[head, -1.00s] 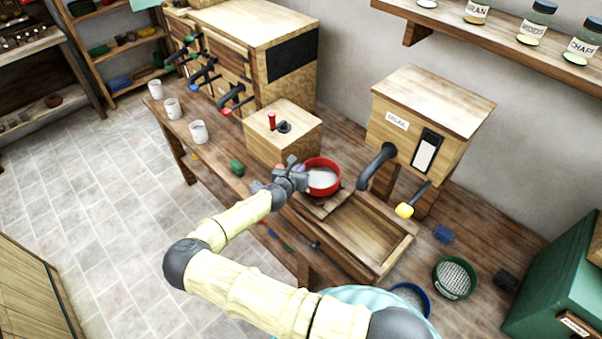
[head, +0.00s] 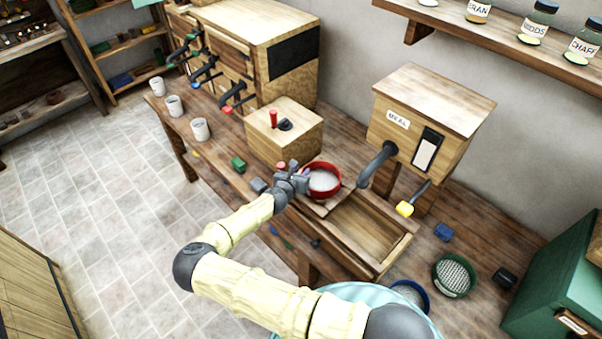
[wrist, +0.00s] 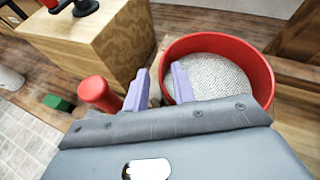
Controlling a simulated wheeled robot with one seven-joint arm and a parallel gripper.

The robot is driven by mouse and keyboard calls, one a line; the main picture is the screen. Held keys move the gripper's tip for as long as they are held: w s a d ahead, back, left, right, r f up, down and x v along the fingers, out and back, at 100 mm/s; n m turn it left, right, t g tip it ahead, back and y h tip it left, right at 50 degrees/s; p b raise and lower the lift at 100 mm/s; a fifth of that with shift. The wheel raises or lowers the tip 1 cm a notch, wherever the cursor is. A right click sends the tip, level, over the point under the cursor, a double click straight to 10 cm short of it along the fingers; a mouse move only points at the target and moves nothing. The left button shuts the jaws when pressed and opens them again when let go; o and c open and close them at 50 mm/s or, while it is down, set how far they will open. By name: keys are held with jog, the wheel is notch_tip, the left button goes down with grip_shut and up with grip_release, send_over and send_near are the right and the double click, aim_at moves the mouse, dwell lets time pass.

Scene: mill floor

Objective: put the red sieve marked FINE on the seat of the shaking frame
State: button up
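The red sieve (head: 335,188) sits level on the wooden frame, at the back left end of the long wooden tray (head: 408,243). Its pale mesh shows in the wrist view, where the red wall (wrist: 268,82) fills the upper right. I cannot read a FINE mark on it. My gripper (head: 300,171) is at the sieve's left side. In the wrist view my gripper's purple fingers (wrist: 161,72) stand apart, one outside the left wall and one over the sieve's inside, with a gap showing beside the wall. The seat under the sieve is hidden.
A red cylinder (wrist: 97,93) stands just left of my fingers. A wooden box (head: 285,140) with a red lever is behind, and the MEAL bin (head: 425,115) with its spout is at right. A green sieve (head: 455,277) and a blue sieve (head: 412,292) lie at the front right.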

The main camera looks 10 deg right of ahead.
jog(key=shift+r, duration=0.15)
jog(key=b+v, duration=0.3)
jog(key=v, duration=0.9)
jog(key=shift+b, duration=0.35)
